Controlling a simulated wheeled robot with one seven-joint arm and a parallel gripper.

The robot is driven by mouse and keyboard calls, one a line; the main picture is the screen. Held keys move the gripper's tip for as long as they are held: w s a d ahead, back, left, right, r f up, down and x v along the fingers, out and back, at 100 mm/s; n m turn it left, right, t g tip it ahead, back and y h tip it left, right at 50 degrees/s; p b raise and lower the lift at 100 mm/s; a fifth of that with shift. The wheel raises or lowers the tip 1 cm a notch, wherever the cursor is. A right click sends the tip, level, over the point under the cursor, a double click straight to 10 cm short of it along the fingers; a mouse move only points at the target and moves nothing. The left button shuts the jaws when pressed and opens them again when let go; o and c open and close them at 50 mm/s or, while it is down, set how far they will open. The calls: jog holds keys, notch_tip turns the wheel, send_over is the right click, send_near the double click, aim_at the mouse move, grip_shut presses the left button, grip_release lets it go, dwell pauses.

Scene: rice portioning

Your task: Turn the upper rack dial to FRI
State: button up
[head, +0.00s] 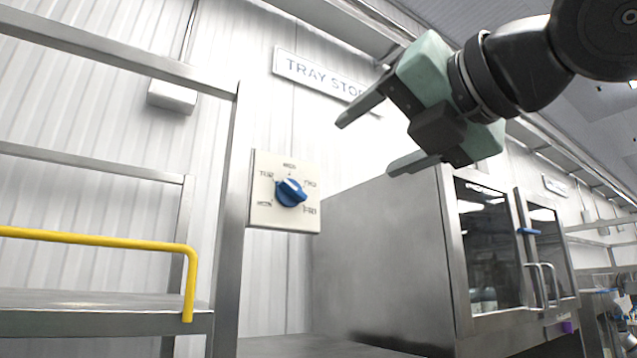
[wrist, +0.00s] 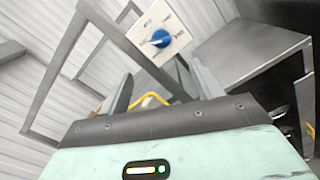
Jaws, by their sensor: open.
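The dial is a blue knob (head: 291,193) on a square cream plate (head: 262,213), fixed to a grey rack post (head: 232,190). Day labels ring the knob: MON lower left, TUE left, WED top, THU upper right, FRI lower right. A white mark shows on the knob's upper face; I cannot tell for sure which label it points at. The knob also shows in the wrist view (wrist: 160,38), ahead of the fingers and between their lines. My gripper (head: 366,147) is open and empty, up and to the right of the plate in the head view, touching nothing.
A steel cabinet (head: 385,250) with glass doors stands right of the dial. The rack has metal shelves and a yellow rail (head: 100,237) at left. A "TRAY STO..." sign (head: 315,72), partly hidden by my gripper, hangs on the white wall.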

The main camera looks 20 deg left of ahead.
jog(key=p, duration=0.4)
send_near(297, 188)
jog(key=x, duration=0.8)
jog(key=c, duration=1)
